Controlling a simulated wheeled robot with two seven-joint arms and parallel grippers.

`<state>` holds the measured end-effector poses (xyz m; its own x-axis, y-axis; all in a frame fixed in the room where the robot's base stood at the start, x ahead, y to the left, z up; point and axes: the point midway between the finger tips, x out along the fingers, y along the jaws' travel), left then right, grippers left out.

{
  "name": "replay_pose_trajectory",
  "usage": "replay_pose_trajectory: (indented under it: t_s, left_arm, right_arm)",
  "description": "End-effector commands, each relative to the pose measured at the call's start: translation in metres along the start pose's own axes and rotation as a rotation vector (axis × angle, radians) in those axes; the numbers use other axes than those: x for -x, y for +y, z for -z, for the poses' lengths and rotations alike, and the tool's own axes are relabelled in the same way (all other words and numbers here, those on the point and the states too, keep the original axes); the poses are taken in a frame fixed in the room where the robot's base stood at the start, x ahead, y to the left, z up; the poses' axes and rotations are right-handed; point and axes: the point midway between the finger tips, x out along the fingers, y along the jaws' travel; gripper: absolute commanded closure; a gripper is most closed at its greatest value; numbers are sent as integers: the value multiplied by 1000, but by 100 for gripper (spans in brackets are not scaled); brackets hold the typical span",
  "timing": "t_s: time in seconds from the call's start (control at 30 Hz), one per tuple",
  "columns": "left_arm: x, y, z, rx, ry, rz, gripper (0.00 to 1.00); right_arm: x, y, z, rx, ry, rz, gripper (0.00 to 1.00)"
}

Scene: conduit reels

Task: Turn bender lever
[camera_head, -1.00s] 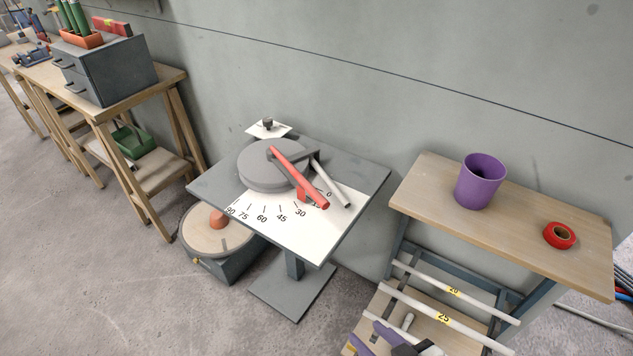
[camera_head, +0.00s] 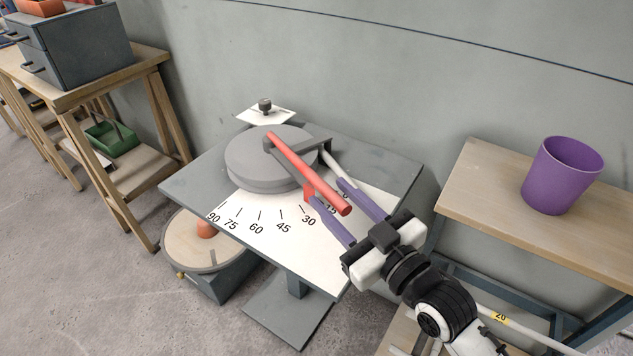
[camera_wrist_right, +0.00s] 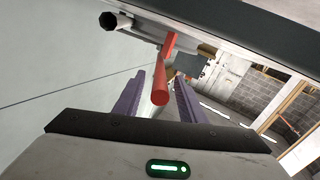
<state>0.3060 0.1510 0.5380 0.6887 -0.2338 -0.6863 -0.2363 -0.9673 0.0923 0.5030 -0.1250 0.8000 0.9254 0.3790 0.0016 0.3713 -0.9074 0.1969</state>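The red bender lever (camera_head: 296,162) runs from the grey round bender head (camera_head: 262,160) toward the front right, near the low end of the angle scale (camera_head: 258,228). A pale conduit piece (camera_head: 335,163) lies beside it, partly hidden. My right gripper (camera_head: 327,191) is open, its purple fingers on either side of the lever's outer part. In the right wrist view the lever (camera_wrist_right: 160,92) shows between the two fingers (camera_wrist_right: 160,77), with gaps at both sides. My left gripper is not in view.
A wooden side table (camera_head: 475,190) with a purple cup (camera_head: 562,175) stands at the right. A wooden bench (camera_head: 150,60) with a grey drawer box (camera_head: 85,50) is at the left. A round reel (camera_head: 190,245) sits low beside the bender table (camera_head: 200,180).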

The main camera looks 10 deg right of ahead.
Motion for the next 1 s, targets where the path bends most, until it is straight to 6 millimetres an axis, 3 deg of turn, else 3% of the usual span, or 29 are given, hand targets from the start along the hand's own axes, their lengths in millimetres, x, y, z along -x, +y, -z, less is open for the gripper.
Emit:
replay_pose_trajectory:
  t_s: [0.1,0.3,0.7,0.93,1.0]
  left_arm:
    - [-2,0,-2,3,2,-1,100]
    - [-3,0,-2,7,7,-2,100]
    - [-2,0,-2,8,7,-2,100]
    - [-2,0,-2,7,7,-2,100]
    - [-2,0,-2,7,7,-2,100]
  right_arm:
    - [-24,0,0,-3,3,-1,63]
    - [-49,0,-1,-2,1,0,63]
    - [-57,-1,-1,-2,-1,1,63]
    - [-57,-1,-1,-2,-1,1,100]
    - [-57,-1,-1,-2,-2,1,100]
